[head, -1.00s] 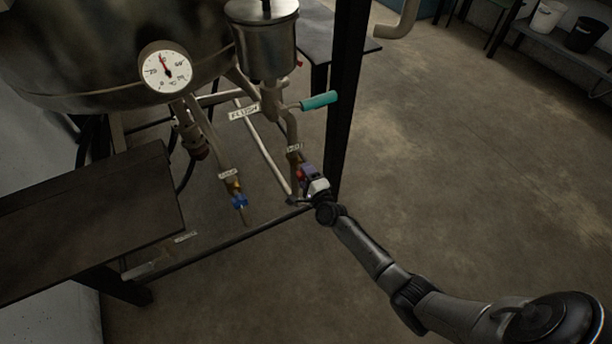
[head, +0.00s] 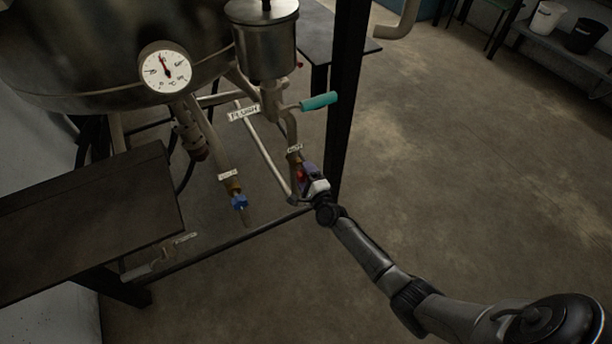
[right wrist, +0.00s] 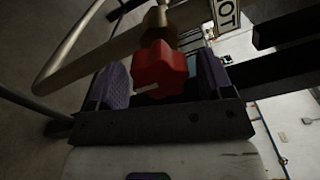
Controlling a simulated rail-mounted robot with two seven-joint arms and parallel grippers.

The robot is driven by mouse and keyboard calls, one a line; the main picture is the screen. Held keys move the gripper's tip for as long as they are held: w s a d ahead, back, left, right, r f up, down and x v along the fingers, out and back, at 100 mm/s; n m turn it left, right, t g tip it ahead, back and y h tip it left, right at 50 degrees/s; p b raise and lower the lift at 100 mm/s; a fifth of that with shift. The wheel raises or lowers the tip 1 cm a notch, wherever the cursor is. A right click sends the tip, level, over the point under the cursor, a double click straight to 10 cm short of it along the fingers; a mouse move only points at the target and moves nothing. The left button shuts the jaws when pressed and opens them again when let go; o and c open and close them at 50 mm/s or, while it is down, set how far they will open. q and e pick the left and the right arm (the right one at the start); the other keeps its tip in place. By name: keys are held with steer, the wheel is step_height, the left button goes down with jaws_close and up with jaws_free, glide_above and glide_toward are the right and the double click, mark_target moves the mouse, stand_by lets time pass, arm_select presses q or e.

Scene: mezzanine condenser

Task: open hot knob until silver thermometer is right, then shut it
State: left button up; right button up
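The hot knob (right wrist: 160,72) is red and lobed with a pale mark, under a HOT tag (right wrist: 227,14) in the right wrist view. My right gripper (head: 306,177) is at this knob below the HOT tag in the head view. Its purple fingers (right wrist: 163,78) stand on either side of the knob; whether both press on it is unclear. A round white thermometer dial (head: 165,67) sits on the large metal vessel. Its red needle points nearly straight up, slightly left; the exact reading is too small to tell. My left gripper is not in view.
A blue knob (head: 239,202) hangs on the pipe left of the hot one. A black post (head: 347,100) stands close right of my gripper. A dark table (head: 90,215) is at left.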

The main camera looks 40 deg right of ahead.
steer(key=shift+o, duration=0.4)
steer(key=shift+s, duration=0.1)
steer(key=p+v, duration=0.4)
steer(key=v, duration=0.9)
steer(key=shift+s+p, duration=0.35)
steer(key=shift+p, duration=0.05)
steer(key=shift+r, duration=0.1)
